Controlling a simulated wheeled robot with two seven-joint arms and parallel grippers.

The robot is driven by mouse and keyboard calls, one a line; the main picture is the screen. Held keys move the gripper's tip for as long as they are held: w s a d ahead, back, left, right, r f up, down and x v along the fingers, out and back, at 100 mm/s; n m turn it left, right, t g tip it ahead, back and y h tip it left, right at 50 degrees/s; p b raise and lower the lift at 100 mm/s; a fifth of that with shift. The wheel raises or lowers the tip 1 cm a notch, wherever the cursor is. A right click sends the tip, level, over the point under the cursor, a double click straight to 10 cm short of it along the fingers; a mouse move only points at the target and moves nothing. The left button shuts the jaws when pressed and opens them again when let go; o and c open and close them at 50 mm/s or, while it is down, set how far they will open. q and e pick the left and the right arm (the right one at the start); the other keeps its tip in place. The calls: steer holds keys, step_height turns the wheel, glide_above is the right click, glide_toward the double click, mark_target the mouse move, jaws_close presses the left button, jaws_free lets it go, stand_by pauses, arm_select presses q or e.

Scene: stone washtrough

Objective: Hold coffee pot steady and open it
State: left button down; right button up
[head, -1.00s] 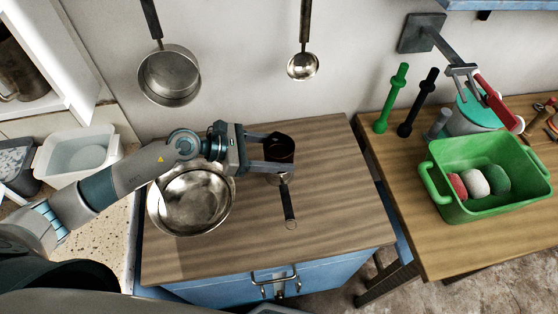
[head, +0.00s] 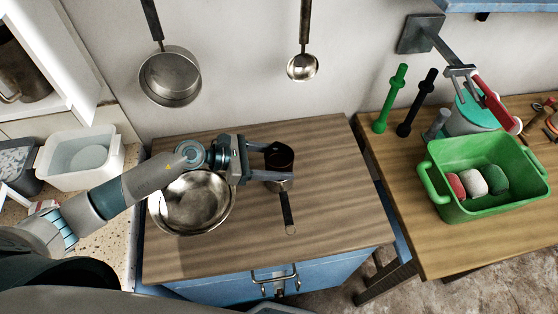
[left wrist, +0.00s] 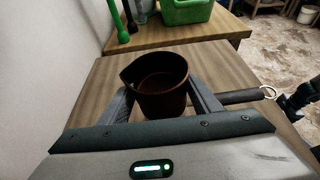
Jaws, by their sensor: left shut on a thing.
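The coffee pot (head: 279,158) is a small dark brown pot with a long dark handle (head: 287,212) that points to the front of the wooden counter. My left gripper (head: 280,162) comes from the left with one finger on each side of the pot and is shut on it. In the left wrist view the pot (left wrist: 158,86) is upright between the fingers, with its spout to the left and its handle to the right. Its top is open to view and I see no lid. A dark shape (left wrist: 299,101) at the right edge may be my right gripper; its jaws are unclear.
A steel bowl (head: 191,212) stands on the counter under my left arm. A saucepan (head: 170,78) and a ladle (head: 303,67) hang on the wall. The counter right of the pot is clear.

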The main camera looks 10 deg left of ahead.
arm_select(q)
steer(key=shift+f, duration=0.1)
steer(key=c, duration=0.6)
jaws_free()
steer(key=shift+r, duration=0.2)
steer(key=shift+s+a, duration=0.1)
steer(key=shift+a, duration=0.2)
steer(key=shift+b+v, duration=2.4)
steer(key=shift+v, duration=3.3)
steer(key=shift+d+r, duration=0.1)
